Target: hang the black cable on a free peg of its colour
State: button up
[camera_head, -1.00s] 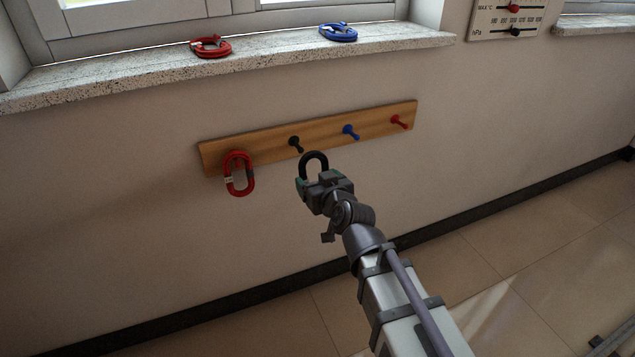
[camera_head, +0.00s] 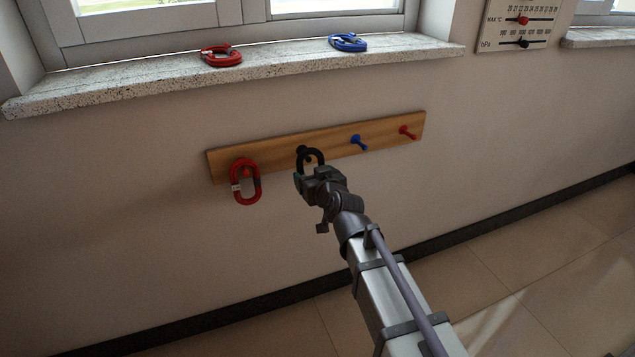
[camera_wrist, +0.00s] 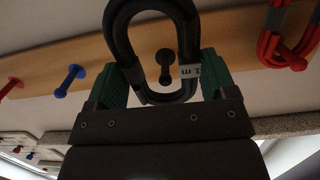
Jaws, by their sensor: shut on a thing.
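The black cable (camera_head: 319,155) is a coiled loop held upright in my gripper (camera_head: 308,178), in front of the wooden peg board (camera_head: 284,149). In the wrist view the black cable (camera_wrist: 122,44) stands between the green fingertips of my gripper (camera_wrist: 160,88), which are shut on its lower part. The black peg (camera_wrist: 165,68) shows through the loop's opening in the wrist view. In the head view the black peg (camera_head: 303,150) is partly hidden by the cable. I cannot tell whether the peg's tip has passed through the loop.
A red cable (camera_head: 236,184) hangs at the board's left end. A blue peg (camera_head: 358,142) and a red peg (camera_head: 407,132) are bare to the right. A red cable (camera_head: 221,57) and a blue cable (camera_head: 348,42) lie on the windowsill (camera_head: 130,82) above.

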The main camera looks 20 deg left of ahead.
jog(key=shift+f+b+x, duration=0.2)
jog(key=shift+b+x, duration=0.45)
jog(key=shift+x, duration=1.35)
jog(key=o, duration=0.9)
jog(key=shift+s+d, duration=0.1)
jog(key=shift+s, duration=0.05)
